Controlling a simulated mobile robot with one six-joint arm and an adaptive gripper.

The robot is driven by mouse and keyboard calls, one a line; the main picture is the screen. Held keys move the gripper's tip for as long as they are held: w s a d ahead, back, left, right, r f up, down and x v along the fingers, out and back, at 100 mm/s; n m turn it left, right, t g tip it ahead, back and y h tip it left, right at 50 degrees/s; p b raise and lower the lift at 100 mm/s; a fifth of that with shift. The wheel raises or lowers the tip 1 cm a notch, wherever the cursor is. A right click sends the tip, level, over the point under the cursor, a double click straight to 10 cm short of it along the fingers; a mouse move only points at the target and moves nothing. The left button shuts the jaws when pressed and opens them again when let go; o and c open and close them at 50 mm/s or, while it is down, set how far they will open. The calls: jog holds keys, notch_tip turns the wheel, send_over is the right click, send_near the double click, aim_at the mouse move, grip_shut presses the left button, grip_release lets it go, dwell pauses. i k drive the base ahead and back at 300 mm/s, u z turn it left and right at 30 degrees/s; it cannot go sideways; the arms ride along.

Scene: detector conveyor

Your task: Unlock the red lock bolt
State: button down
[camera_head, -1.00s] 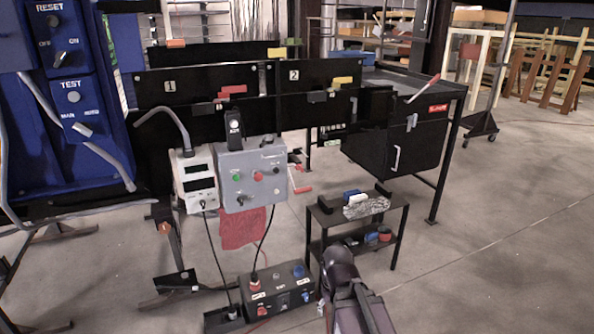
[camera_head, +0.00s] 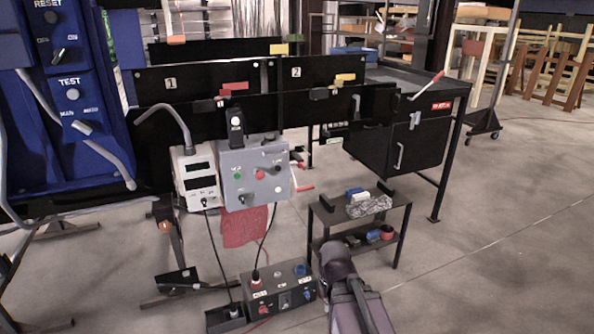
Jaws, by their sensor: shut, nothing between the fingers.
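I cannot tell for sure which red part is the lock bolt. A red block (camera_head: 235,87) sits at the lower right of the black panel marked 1 (camera_head: 180,86). A red-gripped lever (camera_head: 427,85) slants up from the black table at the right. A small red handle (camera_head: 303,189) shows beside the grey control box. My dark arm rises from the bottom edge right of centre. Its gripper does not show, so its place relative to these parts is hidden.
A grey control box (camera_head: 243,192) and a white meter box (camera_head: 195,178) hang below the black rail. A low black shelf (camera_head: 388,212) and a black switch box (camera_head: 265,288) stand on the floor. A blue cabinet (camera_head: 60,160) fills the left.

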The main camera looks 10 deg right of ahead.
aim_at(301, 165)
jog(key=u, duration=0.25)
jog(key=i, duration=0.9)
jog(key=z, duration=0.35)
